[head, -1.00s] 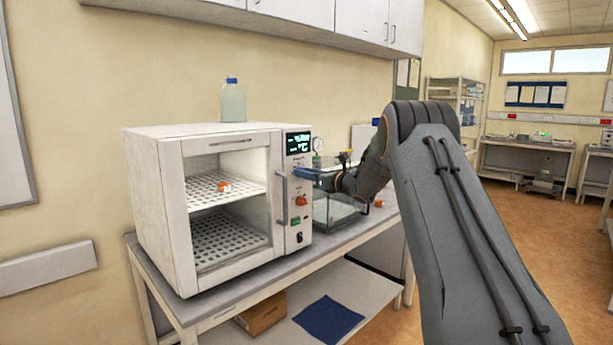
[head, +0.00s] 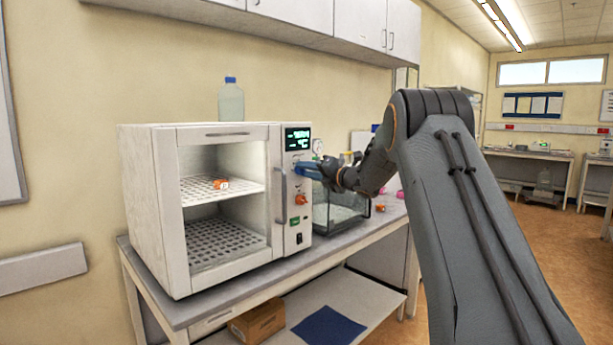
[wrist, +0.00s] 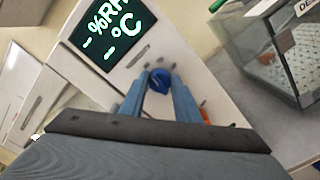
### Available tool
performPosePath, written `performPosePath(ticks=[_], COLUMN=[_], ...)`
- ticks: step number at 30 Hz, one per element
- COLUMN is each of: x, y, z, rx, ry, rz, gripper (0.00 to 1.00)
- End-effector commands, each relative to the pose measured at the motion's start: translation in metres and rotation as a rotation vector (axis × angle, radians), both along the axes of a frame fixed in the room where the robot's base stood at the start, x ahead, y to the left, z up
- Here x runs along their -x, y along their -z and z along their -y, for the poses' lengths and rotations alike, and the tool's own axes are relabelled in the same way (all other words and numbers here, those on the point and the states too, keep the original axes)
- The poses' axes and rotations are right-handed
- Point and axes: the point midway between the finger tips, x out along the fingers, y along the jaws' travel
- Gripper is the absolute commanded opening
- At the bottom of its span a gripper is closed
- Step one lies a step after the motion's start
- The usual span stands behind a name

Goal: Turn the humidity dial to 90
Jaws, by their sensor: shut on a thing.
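The white humidity chamber (head: 142,190) stands on the bench, its control panel on the right side of its front. In the wrist view, a dark blue round dial (wrist: 161,81) sits on the panel below the display (wrist: 112,30). The display shows "%RH" and "°C" lines; any numbers are out of frame or unreadable. My gripper (wrist: 160,84) points at the panel, with its blue fingers on either side of the dial and shut on it.
An orange knob (head: 302,200) and a green switch (head: 295,220) are lower on the panel. The chamber's handle (head: 281,195) is close to their left. A glass box (head: 340,212) stands right of the chamber. A blue-capped bottle (head: 231,103) stands on top.

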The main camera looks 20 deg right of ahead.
Motion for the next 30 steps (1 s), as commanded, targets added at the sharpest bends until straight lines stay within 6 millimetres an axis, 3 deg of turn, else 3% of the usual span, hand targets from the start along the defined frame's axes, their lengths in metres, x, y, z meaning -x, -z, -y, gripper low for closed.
performPosePath(ticks=[30], x=[0.0], y=[0.0044], z=[0.0003], rx=[-0.851], ry=[0.001], rz=[-0.46], gripper=[0.07])
